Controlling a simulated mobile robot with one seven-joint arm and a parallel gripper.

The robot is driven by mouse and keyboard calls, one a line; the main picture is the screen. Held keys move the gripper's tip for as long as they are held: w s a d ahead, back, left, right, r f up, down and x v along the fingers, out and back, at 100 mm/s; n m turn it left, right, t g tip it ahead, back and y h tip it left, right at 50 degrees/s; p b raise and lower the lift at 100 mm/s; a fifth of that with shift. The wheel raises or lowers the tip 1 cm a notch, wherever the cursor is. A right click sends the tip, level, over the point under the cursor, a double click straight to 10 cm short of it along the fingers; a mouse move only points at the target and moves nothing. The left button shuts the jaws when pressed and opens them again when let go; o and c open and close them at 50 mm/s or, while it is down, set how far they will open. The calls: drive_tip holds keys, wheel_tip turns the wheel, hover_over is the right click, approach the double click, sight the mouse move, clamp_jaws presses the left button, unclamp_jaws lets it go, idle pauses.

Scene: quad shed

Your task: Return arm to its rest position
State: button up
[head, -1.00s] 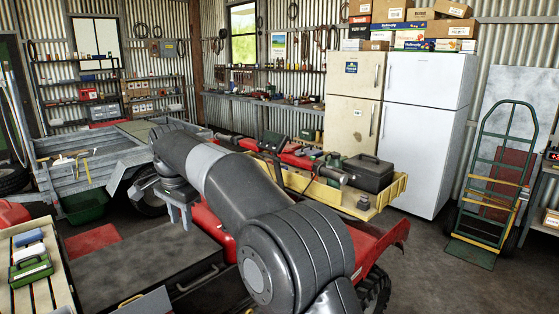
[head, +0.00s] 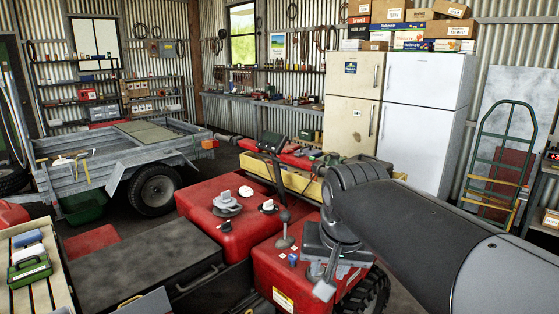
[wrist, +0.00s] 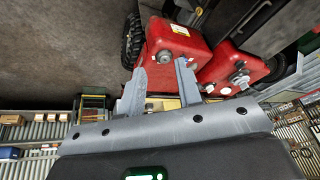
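My arm reaches in from the right edge of the head view, its dark links now over the right side. My gripper (head: 318,282) hangs at its end, fingers pointing down, over the front red body part of the quad (head: 265,265). In the wrist view the two grey fingers of my gripper (wrist: 160,80) stand apart with nothing between them. The red body parts (wrist: 178,45) show beyond and between the fingers. Whether the fingers touch the red part is hard to tell.
A red tank (head: 205,205) with white caps and a grey fitting lies left of my gripper. A dark box (head: 130,270) and a slatted table (head: 60,285) are at lower left. A trailer (head: 110,155), fridges (head: 425,135) and a green hand truck (head: 497,145) stand further back.

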drive_tip(key=s+d+f+n+t, duration=0.1)
drive_tip(key=s+d+f, duration=0.5)
drive_tip(key=s, duration=0.4)
drive_tip(key=shift+s+d+f, duration=0.15)
drive_tip(key=shift+s+f, duration=0.15)
drive_tip(key=shift+f, duration=0.6)
